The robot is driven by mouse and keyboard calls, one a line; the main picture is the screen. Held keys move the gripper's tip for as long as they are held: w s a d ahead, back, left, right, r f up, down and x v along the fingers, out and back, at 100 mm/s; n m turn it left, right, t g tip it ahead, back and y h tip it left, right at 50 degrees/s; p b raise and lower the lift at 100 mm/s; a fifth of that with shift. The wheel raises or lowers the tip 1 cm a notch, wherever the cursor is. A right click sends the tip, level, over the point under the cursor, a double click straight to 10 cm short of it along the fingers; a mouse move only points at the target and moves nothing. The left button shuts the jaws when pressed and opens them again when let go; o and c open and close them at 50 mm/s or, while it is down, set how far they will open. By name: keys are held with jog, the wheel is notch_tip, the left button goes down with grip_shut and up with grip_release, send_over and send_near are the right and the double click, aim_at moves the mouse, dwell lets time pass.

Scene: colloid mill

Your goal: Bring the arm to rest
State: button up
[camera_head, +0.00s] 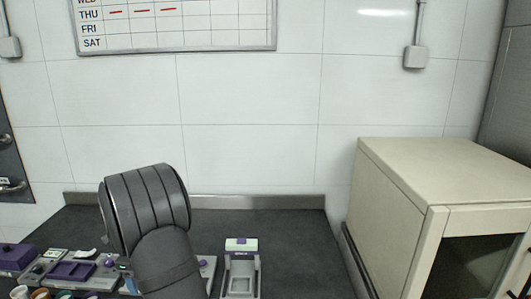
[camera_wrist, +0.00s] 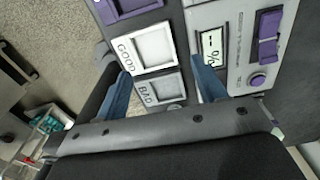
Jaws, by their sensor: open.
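My gripper (camera_wrist: 163,92) shows in the wrist view with its two blue fingers wide apart and nothing between them. It is above the counter, with a white GOOD tray (camera_wrist: 150,48) and a grey BAD tray (camera_wrist: 162,92) below and beyond the fingers. In the head view a dark grey part of my arm (camera_head: 150,225) rises at the lower left in front of the counter. The gripper itself does not show in the head view.
A grey device with a display and purple knob (camera_wrist: 258,80) stands right of the trays. The head view shows a purple and grey device (camera_head: 242,270) on the dark counter (camera_head: 300,235), several small items at left, and a beige cabinet (camera_head: 395,215) at right.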

jog(key=a+f, duration=0.1)
jog(key=a, duration=0.1)
jog(key=s+a+f, duration=0.1)
jog(key=a+f, duration=0.2)
jog(key=a, duration=0.2)
jog(key=shift+s+a+f, duration=0.1)
jog(key=shift+s+f, duration=0.1)
jog(key=shift+s, duration=0.2)
jog(key=f, duration=0.1)
jog(key=a+f, duration=0.1)
jog(key=f, duration=0.1)
jog(key=shift+s+a, duration=0.2)
jog(key=shift+a, duration=0.1)
jog(key=shift+f, duration=0.7)
jog(key=shift+o, duration=0.5)
jog(key=o, duration=0.7)
jog(key=w+d+r+n+t+h, duration=0.1)
jog(key=w+d+r+n+t, duration=0.2)
jog(key=r, duration=0.4)
jog(key=w+d+r+n+h, duration=0.1)
jog(key=w+d+r+n, duration=0.1)
jog(key=w+r+n, duration=0.35)
jog(key=w+d+r+n+t+h, duration=0.1)
jog(key=w+d+r+n+t, duration=0.2)
jog(key=r, duration=0.6)
notch_tip(320, 180, down, 9)
jog(key=w+d+n+g, duration=0.1)
jog(key=w+d, duration=0.1)
jog(key=shift+w+y, duration=0.2)
jog(key=shift+y, duration=0.1)
